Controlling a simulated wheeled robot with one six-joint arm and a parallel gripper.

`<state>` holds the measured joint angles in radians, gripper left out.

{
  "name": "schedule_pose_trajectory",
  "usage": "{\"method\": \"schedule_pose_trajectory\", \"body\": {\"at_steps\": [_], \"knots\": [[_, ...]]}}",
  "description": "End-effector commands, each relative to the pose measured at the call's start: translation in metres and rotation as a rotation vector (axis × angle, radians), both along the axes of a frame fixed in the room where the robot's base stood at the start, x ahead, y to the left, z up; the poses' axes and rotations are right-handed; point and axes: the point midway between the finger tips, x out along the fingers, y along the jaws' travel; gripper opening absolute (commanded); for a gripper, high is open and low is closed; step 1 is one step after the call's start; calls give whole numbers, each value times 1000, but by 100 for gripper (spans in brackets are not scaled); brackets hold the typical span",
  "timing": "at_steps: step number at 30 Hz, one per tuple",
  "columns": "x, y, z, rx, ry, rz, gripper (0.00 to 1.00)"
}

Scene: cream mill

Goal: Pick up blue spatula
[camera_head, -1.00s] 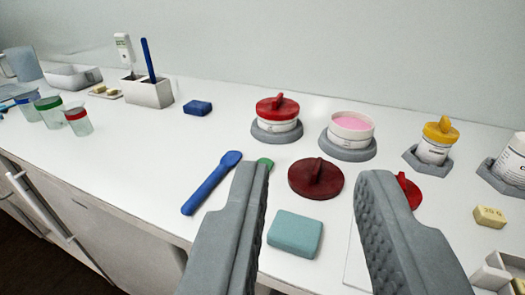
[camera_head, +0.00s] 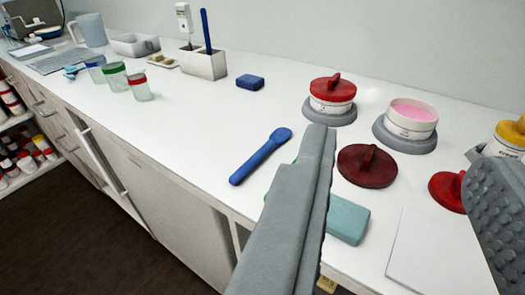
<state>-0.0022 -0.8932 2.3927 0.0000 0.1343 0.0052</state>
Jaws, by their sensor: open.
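The blue spatula (camera_head: 261,157) lies flat on the white counter, its rounded end pointing up and right, its handle end near the counter's front edge. My gripper (camera_head: 405,150) is open and empty, with its two grey fingers wide apart. The left finger is just right of the spatula in the picture and does not cover it. The right finger is cut off by the right picture edge. A second blue stick (camera_head: 206,31) stands upright in a white holder at the back.
A teal block (camera_head: 347,220), a dark red lid (camera_head: 366,166) and a red-lidded jar (camera_head: 331,95) are right of the spatula. An open pink jar (camera_head: 410,118) stands farther right. A blue block (camera_head: 250,82) lies behind.

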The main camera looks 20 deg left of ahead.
Motion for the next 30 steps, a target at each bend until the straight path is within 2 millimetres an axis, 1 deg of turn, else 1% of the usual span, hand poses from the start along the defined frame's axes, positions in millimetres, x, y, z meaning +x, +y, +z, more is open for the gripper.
{"method": "schedule_pose_trajectory", "body": {"at_steps": [5,11,15,21,30], "knots": [[26,7,3,37,115,16,43],[68,22,4,101,330,31,43],[94,35,4,141,483,32,43],[127,54,0,185,701,16,43],[170,86,-6,224,1024,-42,43]]}}
